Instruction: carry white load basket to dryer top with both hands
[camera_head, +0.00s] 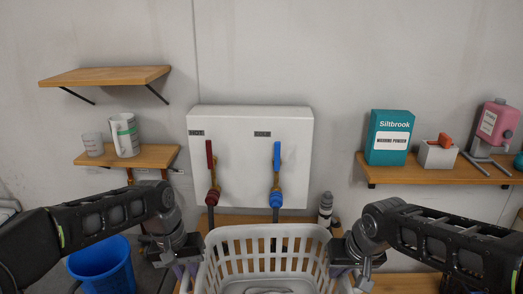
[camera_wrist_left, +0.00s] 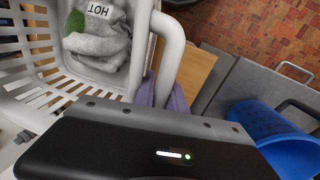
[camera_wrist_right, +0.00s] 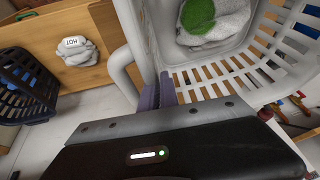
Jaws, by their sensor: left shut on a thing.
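The white load basket (camera_head: 265,238), a pale slatted tub, is at the bottom centre of the head view, between my two grippers. Its slatted wall also shows in the left wrist view (camera_wrist_left: 40,50) and the right wrist view (camera_wrist_right: 215,72). My left gripper (camera_head: 185,262) is shut on the basket's handle at the left side. My right gripper (camera_head: 350,262) is at the opposite handle and appears shut on it; its purple fingers (camera_wrist_right: 160,92) sit close together there. Grey cloth with a green patch (camera_wrist_right: 200,15) lies inside the basket. The dryer top cannot be clearly identified.
A blue bucket (camera_head: 102,268) stands low at the left. A white wall box (camera_head: 250,130) with red and blue taps is ahead. Shelves at left (camera_head: 150,156) and right (camera_head: 440,172) hold containers. A dark basket (camera_wrist_right: 25,85) and a HOT-labelled cloth (camera_wrist_right: 78,52) show in the right wrist view.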

